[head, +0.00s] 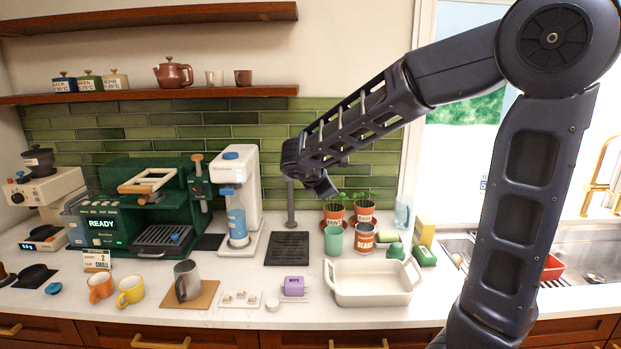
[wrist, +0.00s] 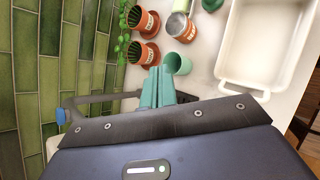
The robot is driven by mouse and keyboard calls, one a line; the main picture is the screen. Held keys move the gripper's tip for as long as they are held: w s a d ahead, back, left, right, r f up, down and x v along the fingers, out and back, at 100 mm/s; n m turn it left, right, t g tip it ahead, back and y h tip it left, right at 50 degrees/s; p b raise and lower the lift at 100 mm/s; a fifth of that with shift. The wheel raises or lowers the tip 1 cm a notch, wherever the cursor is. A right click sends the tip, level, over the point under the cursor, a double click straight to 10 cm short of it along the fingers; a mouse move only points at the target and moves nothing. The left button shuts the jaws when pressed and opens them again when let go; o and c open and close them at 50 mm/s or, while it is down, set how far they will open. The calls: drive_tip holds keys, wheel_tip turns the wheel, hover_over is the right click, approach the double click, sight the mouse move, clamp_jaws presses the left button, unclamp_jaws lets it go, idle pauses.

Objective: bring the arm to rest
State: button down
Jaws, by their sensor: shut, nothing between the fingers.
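My arm reaches in from the right in the head view, raised above the counter. My gripper (head: 324,186) hangs in front of the green tile wall, above the counter and the black drip mat, touching nothing that I can see. In the wrist view the two pale green fingers of my gripper (wrist: 157,88) stand together, shut and empty. Beyond them a green cup (wrist: 178,64) shows close to the fingertips in the picture; it also shows in the head view (head: 334,240).
A shelf (head: 150,96) runs above; a sink (head: 590,258) lies right.

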drive_tip(key=s+d+m+g+y, duration=0.1)
drive_tip(key=s+d+m+g, duration=0.1)
drive_tip(key=s+d+m, duration=0.45)
drive_tip(key=s+d+m+g, duration=0.1)
drive_tip(key=d+m+g, duration=0.15)
drive_tip(key=d, duration=0.65)
drive_tip(key=s+d+m+y, duration=0.4)
drive_tip(key=s+d+m, duration=0.2)
drive_tip(key=s+m, duration=0.6)
drive_tip(key=shift+s+d+t, duration=0.2)
drive_tip(key=shift+d+t, duration=0.2)
drive_tip(key=shift+t, duration=0.05)
